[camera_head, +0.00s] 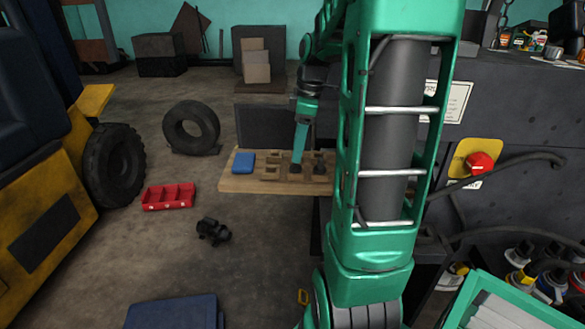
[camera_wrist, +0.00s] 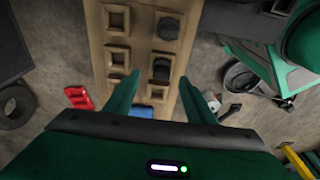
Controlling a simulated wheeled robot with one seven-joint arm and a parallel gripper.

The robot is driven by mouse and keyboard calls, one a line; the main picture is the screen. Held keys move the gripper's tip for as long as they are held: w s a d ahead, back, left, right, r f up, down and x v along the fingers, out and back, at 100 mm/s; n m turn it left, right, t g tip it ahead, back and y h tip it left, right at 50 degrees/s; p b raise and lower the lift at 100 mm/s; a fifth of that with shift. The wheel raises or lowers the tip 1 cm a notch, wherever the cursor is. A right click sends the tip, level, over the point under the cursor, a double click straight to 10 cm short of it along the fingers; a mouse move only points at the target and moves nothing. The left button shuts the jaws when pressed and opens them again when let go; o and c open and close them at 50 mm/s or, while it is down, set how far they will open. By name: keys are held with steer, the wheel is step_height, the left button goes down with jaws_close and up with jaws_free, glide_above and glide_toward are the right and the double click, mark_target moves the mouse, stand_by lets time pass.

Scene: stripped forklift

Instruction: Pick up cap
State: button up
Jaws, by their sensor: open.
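A wooden board (camera_head: 240,184) with square-framed sockets carries small dark round pieces; it also fills the upper middle of the wrist view (camera_wrist: 98,50). One dark cap-like piece (camera_wrist: 162,68) sits in a socket, between and just beyond my fingertips in the picture. A second dark round piece (camera_wrist: 168,28) sits in the socket farther up. I cannot tell which of these is the cap. My gripper (camera_wrist: 158,78) is open and empty, above the board. In the head view my arm hides the board's right part.
A blue block (camera_head: 243,162) lies on the board's left end. A red tray (camera_head: 168,197), a black object (camera_head: 213,231) and a tire (camera_head: 191,127) are on the floor left of it. A dark bench (camera_head: 520,110) stands at right. Open floor lies left of the board.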

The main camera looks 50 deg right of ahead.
steer(key=shift+w+a+f, duration=0.1)
steer(key=shift+a+f, duration=0.05)
steer(key=shift+f, duration=0.95)
steer(key=shift+w+a+f, duration=0.1)
steer(key=shift+a+f, duration=0.05)
steer(key=shift+f, duration=0.95)
jaws_close()
steer(key=shift+r, duration=0.5)
steer(key=r, duration=0.3)
steer(key=shift+a+r, duration=0.35)
steer(key=s+a+r, duration=0.3)
steer(key=a+r, duration=0.3)
steer(key=a, duration=0.4)
steer(key=shift+a+r, duration=0.2)
steer(key=shift+a, duration=0.1)
